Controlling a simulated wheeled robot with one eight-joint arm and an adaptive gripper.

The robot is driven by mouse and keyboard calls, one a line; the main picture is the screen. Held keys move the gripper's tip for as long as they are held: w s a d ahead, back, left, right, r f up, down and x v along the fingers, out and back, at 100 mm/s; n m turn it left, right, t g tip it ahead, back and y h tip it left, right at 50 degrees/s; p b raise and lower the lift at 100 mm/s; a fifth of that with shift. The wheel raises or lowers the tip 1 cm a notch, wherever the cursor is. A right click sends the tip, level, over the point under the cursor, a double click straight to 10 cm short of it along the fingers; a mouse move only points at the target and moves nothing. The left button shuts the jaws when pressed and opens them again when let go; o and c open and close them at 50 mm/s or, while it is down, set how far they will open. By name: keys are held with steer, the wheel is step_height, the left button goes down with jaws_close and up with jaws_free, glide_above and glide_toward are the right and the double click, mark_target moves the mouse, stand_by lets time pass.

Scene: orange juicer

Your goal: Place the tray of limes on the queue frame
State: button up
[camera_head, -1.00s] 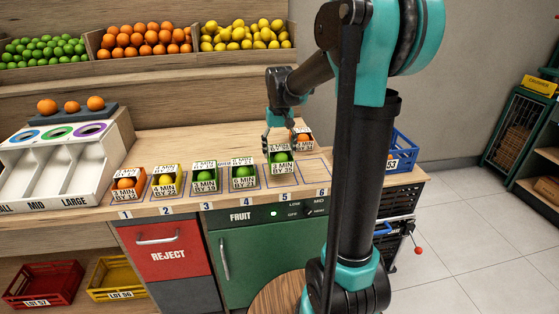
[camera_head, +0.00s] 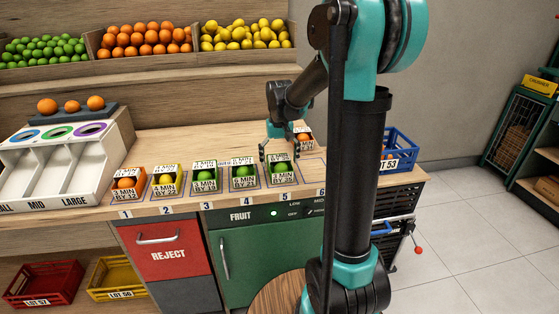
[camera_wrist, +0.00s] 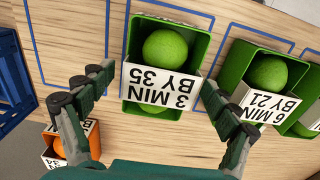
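A green tray (camera_head: 281,181) with a lime and a card reading "3 MIN BY 35" stands upright at outlined slot 5 of the counter. In the wrist view this green tray (camera_wrist: 190,113) lies between my fingers, its card partly over it. My gripper (camera_head: 279,153) is open, one finger on each side of the tray. In the wrist view my gripper (camera_wrist: 158,88) shows gaps beside the card; contact lower down is unclear. The queue frame is the row of blue outlines (camera_head: 312,193) numbered 1 to 6. Slot 6 is empty and partly hidden by my arm.
Filled trays stand in slots 1 to 4; the green slot 4 tray (camera_head: 243,183) is close on the left. A tray with an orange (camera_head: 304,139) stands behind my gripper. A blue crate (camera_head: 400,147) is at the right. A white sorter (camera_head: 62,165) stands at the left.

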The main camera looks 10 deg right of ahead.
mark_target(280, 158)
step_height(280, 158, up, 12)
steer(key=s+d+f+t, duration=0.2)
steer(key=s+f, duration=0.8)
steer(key=s, duration=0.1)
steer(key=s+d+f+t, duration=0.2)
steer(key=s+f, duration=0.8)
steer(key=s, duration=0.1)
steer(key=shift+f, duration=0.15)
